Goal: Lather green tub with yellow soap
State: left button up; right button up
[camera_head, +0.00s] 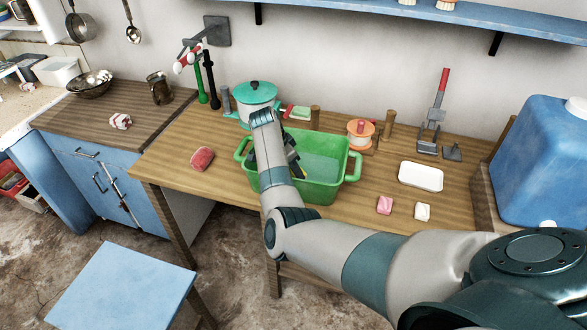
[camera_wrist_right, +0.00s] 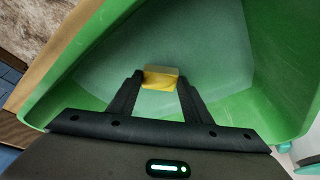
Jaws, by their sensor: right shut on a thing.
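The green tub (camera_head: 322,190) stands on the wooden table, with greyish water or a pale bottom inside. It also fills much of the right wrist view (camera_wrist_right: 268,110). My right gripper (camera_wrist_right: 160,82) reaches down into the tub and is shut on the yellow soap (camera_wrist_right: 161,77). The soap is a small block between the fingertips, over the tub's inside. I cannot tell whether it touches the bottom. My left gripper is not in view.
A red sponge-like piece (camera_head: 202,158) lies left of the tub. A pink soap (camera_head: 385,205), a white soap (camera_head: 422,212) and a white dish (camera_head: 421,176) lie to the right. A teal-lidded pot (camera_head: 257,95) stands behind. A blue canister (camera_head: 545,165) is at far right.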

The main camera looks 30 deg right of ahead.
aim_at(305, 174)
jog(key=shift+w+a+f+b, duration=0.15)
jog(key=shift+w+a+b, duration=0.7)
jog(key=shift+w, duration=0.1)
jog(key=shift+w+a, duration=0.2)
jog(key=shift+r, duration=0.2)
jog(key=shift+s+d+r+p, duration=0.1)
jog(key=shift+s+d+p, duration=0.2)
jog(key=shift+p, duration=0.25)
jog(key=s+d+p, duration=0.1)
jog(key=p, duration=0.1)
jog(key=s+d+p, duration=0.2)
jog(key=shift+s, duration=0.25)
jog(key=shift+s+d, duration=0.2)
jog(key=shift+d, duration=0.1)
